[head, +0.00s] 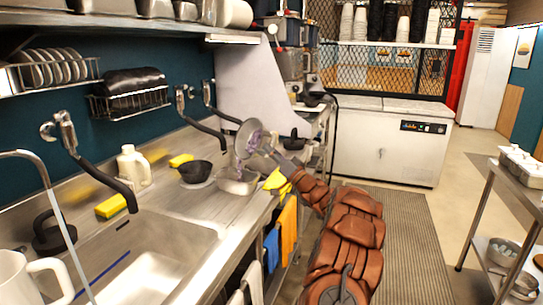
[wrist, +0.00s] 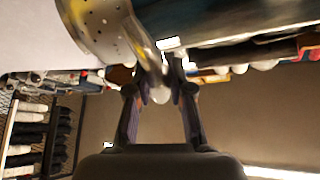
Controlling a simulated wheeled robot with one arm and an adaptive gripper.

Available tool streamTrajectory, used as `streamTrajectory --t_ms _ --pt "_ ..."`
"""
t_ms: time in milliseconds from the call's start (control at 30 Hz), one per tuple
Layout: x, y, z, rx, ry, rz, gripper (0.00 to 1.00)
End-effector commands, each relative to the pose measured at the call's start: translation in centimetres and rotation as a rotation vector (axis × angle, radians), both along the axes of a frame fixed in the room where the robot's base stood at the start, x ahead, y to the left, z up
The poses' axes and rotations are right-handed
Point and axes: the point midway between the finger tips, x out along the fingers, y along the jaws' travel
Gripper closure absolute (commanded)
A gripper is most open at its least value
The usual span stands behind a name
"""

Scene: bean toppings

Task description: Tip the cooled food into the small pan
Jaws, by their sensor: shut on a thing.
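My gripper (head: 267,148) is shut on the handle of a metal strainer (head: 248,135) and holds it tipped on its side above the counter. In the wrist view, the fingers (wrist: 157,80) close around the handle, and the perforated strainer bowl (wrist: 98,35) shows at the upper left. Purple food (head: 240,170) shows at the strainer's mouth and just below it, over the small metal pan (head: 237,187) on the counter. The pan's inside is partly hidden, so I cannot tell how much food lies in it.
A sink (head: 150,265), a white jug (head: 133,167) and yellow sponges (head: 111,206) are nearer on the left. Faucet spouts (head: 209,132) reach over the counter.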

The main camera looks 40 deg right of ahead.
Motion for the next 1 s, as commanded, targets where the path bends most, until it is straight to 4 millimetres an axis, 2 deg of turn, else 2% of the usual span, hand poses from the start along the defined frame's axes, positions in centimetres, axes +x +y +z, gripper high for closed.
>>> streamTrajectory --t_ms 1000 --pt "-0.22 0.99 -1.02 -0.159 -0.029 -0.001 1.0"
